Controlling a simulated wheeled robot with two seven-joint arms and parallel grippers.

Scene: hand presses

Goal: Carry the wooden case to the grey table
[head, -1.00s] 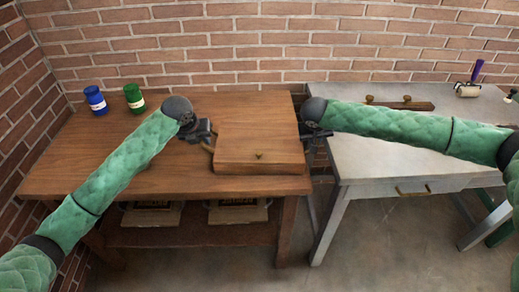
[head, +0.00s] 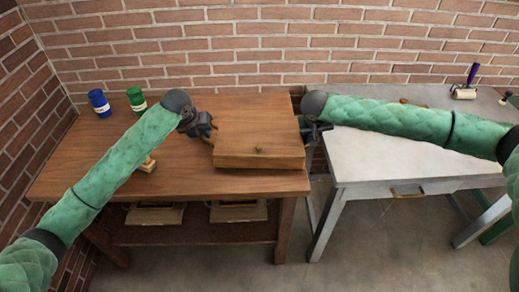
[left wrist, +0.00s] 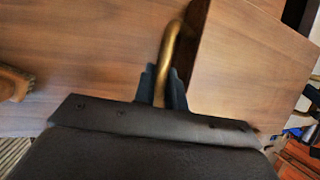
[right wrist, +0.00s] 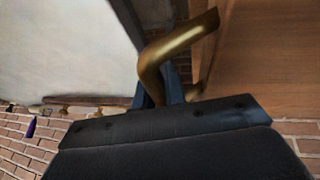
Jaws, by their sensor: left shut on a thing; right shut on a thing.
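The wooden case (head: 258,135) is at the right end of the brown table, flat and level, with a small knob on its front. I cannot tell whether it touches the tabletop. My left gripper (head: 208,130) is at its left side, shut on a brass handle (left wrist: 172,50) in the left wrist view. My right gripper (head: 312,130) is at its right side, shut on the other brass handle (right wrist: 178,48) in the right wrist view. The grey table (head: 375,158) stands to the right, across a narrow gap.
The brown table (head: 75,170) carries a blue can (head: 99,103), a green can (head: 136,99) and a brush (head: 148,164) partly behind my left arm. A roller with a purple handle (head: 468,85) is at the grey table's back right. The grey table's front middle is clear.

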